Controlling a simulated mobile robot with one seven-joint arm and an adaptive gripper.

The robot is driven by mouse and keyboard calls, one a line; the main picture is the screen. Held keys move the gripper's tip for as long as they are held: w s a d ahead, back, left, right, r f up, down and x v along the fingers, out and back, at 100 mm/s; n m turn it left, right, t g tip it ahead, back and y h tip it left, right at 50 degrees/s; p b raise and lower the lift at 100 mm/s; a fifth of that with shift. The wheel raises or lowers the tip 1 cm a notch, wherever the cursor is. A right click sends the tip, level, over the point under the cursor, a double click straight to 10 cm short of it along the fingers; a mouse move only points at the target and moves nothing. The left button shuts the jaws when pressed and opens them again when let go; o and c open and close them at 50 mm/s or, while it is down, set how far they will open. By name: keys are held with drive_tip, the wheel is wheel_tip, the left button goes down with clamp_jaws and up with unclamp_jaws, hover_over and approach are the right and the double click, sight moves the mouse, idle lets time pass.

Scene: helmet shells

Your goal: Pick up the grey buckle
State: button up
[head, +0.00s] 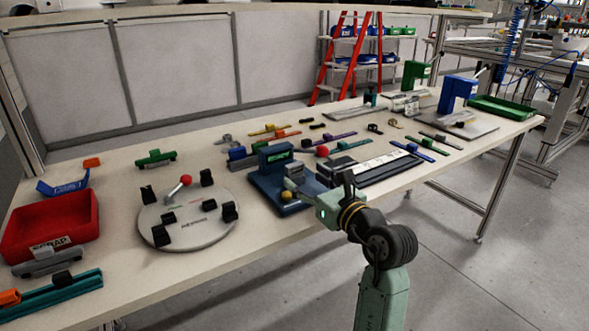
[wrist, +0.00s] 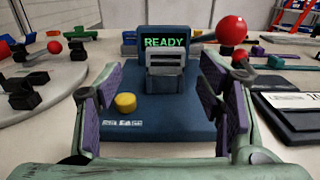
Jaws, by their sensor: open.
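I cannot tell for sure which thing is the grey buckle. A small grey piece (head: 225,139) lies at the table's far edge in the head view, too small to make out. A grey block-like part (wrist: 164,62) stands on the blue test station (wrist: 200,131), below its green READY display; it may belong to the station. My gripper (wrist: 162,100) is open and empty, with its purple-padded fingers spread to either side of the station's front. In the head view my gripper (head: 306,194) is low at the table's near edge, in front of the station.
A yellow button (wrist: 125,103) and a red ball knob (wrist: 231,30) stand close to my fingers. A round grey plate (head: 188,228) with black blocks is left of the station. A dark tray (head: 385,174) is right. Several coloured strips lie behind; a red scrap bin (head: 50,228) is far left.

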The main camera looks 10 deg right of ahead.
sight(297, 168)
drive_tip(key=shift+d+p+x, duration=0.15)
drive_tip(key=shift+p+x, duration=0.2)
drive_tip(key=shift+x, duration=1.2)
drive_tip(key=shift+d+p+x, duration=0.2)
drive_tip(key=shift+p+x, duration=0.15)
drive_tip(key=shift+x, duration=1.15)
drive_tip(key=shift+w, duration=0.15)
drive_tip(key=shift+c, duration=0.4)
drive_tip(key=c, duration=1)
